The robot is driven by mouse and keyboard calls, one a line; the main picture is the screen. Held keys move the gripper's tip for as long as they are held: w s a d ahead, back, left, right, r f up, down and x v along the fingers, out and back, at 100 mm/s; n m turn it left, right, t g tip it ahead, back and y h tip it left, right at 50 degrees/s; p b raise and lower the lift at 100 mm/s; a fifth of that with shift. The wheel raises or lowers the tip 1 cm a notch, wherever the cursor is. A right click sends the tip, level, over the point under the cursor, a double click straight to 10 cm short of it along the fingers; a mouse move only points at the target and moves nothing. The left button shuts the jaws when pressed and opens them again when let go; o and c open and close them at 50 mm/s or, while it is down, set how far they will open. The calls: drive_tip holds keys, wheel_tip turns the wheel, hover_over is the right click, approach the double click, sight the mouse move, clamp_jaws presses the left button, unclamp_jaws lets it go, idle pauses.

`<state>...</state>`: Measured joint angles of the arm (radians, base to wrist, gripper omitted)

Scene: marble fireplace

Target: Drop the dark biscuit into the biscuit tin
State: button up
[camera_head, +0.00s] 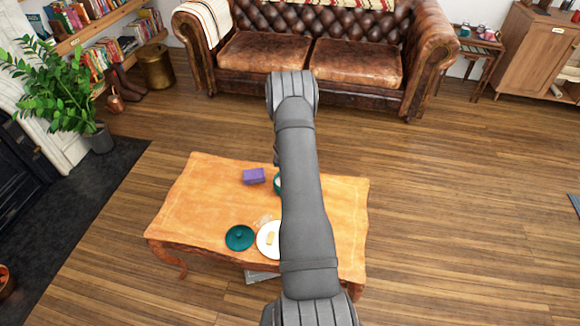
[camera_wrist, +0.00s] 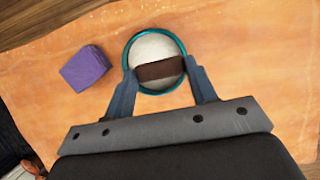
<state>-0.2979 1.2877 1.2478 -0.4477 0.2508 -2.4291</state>
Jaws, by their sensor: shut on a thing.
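The dark biscuit (camera_wrist: 160,69) is a brown bar held crosswise between the fingertips of my gripper (camera_wrist: 160,71) in the wrist view. The biscuit tin (camera_wrist: 158,90) is round with a teal rim and a pale inside. The biscuit and fingertips appear over its opening; their exact height above it cannot be told. In the head view only the left edge of the tin (camera_head: 277,184) shows beside my arm. My gripper and the dark biscuit are hidden there.
A purple box (camera_wrist: 86,68) stands left of the tin on the wooden table (camera_head: 200,205). A teal lid (camera_head: 239,238) and a white plate (camera_head: 264,249) with a pale biscuit (camera_head: 270,238) lie near the front edge. The table's left part is clear.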

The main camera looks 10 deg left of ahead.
drive_tip(key=o, duration=1)
drive_tip(key=shift+o, duration=0.2)
drive_tip(key=v, duration=1.7)
drive_tip(key=shift+r, duration=0.25)
drive_tip(key=x, duration=1.7)
drive_tip(key=shift+f, duration=0.25)
